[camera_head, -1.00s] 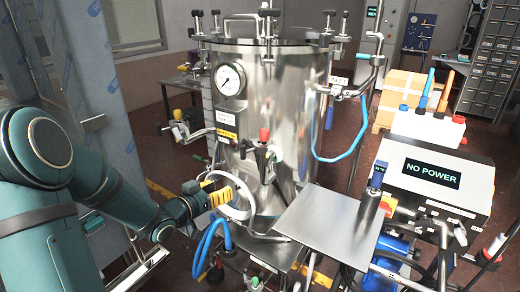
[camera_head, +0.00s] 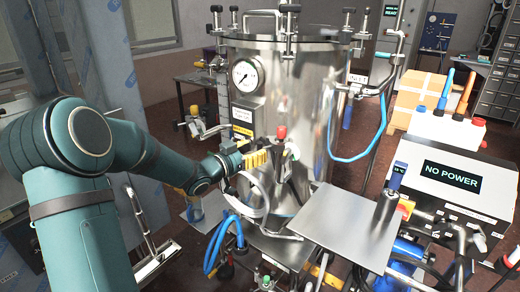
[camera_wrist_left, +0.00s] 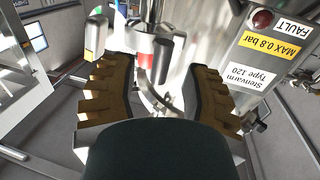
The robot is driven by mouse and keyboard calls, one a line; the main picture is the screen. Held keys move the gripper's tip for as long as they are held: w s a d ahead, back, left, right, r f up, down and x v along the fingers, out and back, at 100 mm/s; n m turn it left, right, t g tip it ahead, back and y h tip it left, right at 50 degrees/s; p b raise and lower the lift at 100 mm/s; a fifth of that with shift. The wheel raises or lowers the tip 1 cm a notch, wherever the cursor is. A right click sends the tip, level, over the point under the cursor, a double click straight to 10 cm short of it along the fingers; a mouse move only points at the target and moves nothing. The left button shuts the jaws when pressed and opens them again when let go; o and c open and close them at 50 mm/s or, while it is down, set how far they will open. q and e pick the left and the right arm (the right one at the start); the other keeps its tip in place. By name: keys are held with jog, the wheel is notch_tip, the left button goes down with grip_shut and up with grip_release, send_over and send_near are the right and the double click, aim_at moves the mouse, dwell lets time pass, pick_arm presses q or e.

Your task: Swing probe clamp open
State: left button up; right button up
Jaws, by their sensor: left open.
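A red-topped fitting with dark arms (camera_head: 281,152) is on the front of the steel vessel (camera_head: 305,95); it may be the probe clamp, but I cannot tell for sure. My left gripper (camera_head: 268,158), with yellow-brown pads, is just left of it and partly hides its lower part. In the left wrist view my left gripper (camera_wrist_left: 158,92) has its pads wide apart, with nothing held between them. A dark grey fitting with a red and white collar (camera_wrist_left: 150,47) shows beyond the gap between the pads. My right gripper is not in view.
A bare metal shelf (camera_head: 345,225) juts out right of the gripper. A white box reading NO POWER (camera_head: 450,185) stands at the right. Blue hoses (camera_head: 222,240) hang below the gripper. A pressure gauge (camera_head: 247,75) is above it. Labels (camera_wrist_left: 262,65) line the vessel.

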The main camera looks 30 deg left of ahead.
aim_at(277, 149)
pick_arm(q)
jog(key=shift+x, duration=1.3)
grip_shut()
